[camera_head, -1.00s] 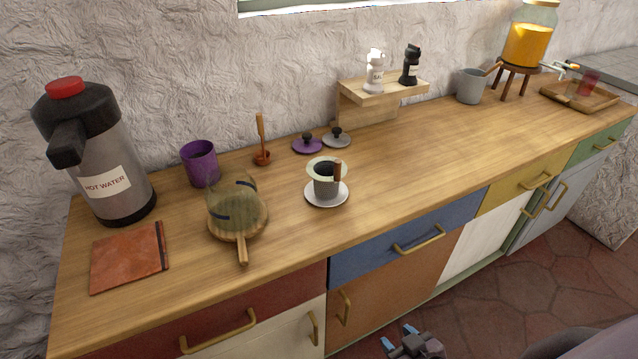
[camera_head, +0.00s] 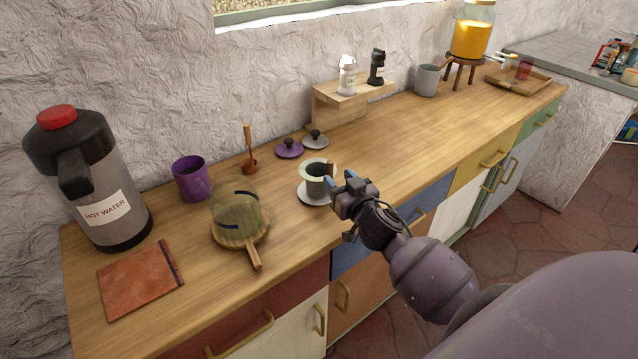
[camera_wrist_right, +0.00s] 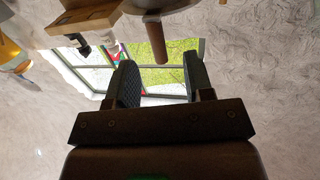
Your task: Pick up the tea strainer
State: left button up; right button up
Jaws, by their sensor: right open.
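The tea strainer (camera_head: 313,168) appears as a pale, wide ring with a short brown handle at its right. It sits at the top of a small dark grey cup (camera_head: 316,187); where one ends and the other begins is hard to tell. Both stand on a white saucer (camera_head: 307,199). My right gripper (camera_head: 341,179) is open just right of the handle, close to it, and partly hides the saucer. In the right wrist view a brown handle (camera_wrist_right: 176,45) shows between the two open fingers, near their tips. Contact cannot be told. My left gripper is not in view.
Left of the saucer stands a glass pot on a round wooden board with a handle (camera_head: 254,258). A purple cup (camera_head: 190,179), a wooden dipper (camera_head: 249,160) and two lids (camera_head: 289,149) stand behind. A hot-water flask (camera_head: 95,185) is far left.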

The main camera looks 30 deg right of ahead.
aim_at(332, 171)
jog(key=shift+w+d, duration=0.15)
jog(key=shift+w, duration=1.05)
jog(key=shift+w+d, duration=0.2)
jog(key=shift+w, duration=0.95)
jog(key=shift+w+d, duration=0.15)
jog(key=shift+w, duration=1.05)
grip_shut()
